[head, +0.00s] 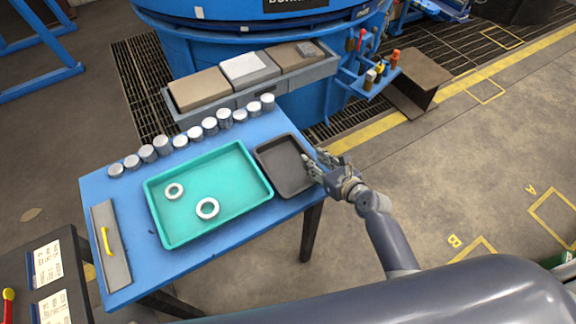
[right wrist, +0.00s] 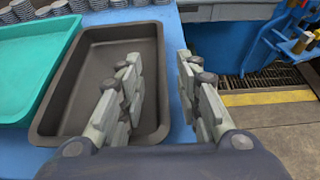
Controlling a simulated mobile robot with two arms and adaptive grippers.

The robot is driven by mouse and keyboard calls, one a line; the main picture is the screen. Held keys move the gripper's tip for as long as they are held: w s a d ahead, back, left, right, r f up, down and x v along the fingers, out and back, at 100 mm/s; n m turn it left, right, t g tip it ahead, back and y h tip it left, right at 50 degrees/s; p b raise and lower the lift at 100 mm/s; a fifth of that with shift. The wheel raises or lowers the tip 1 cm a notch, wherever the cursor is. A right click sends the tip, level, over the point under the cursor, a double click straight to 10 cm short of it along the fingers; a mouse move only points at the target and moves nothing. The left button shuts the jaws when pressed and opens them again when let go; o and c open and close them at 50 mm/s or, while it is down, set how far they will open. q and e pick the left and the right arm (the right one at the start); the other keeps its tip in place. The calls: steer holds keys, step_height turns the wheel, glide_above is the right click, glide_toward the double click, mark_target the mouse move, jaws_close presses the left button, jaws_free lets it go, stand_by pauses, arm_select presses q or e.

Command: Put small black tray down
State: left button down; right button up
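The small black tray (head: 284,166) rests flat on the right end of the blue table, just right of the teal tray, and looks empty. In the right wrist view the black tray (right wrist: 95,85) fills the left middle. My right gripper (head: 323,168) is at the tray's right side. In the wrist view its fingers (right wrist: 160,80) are spread, one over the tray's inside and one outside the right wall, with visible space around the rim. My left gripper is not in view.
The teal tray (head: 232,218) holds two pale rings (head: 207,208). A row of metal cylinders (head: 194,132) lines the table's back edge. A flat grey plate with a yellow handle (head: 107,240) lies at the left. Behind stand a grey bin (head: 245,92) and a blue furnace. Open floor lies right.

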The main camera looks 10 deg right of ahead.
mark_target(309, 154)
steer(key=shift+x, duration=1.95)
steer(key=shift+d+r, duration=0.1)
steer(key=shift+r, duration=0.1)
jaws_close()
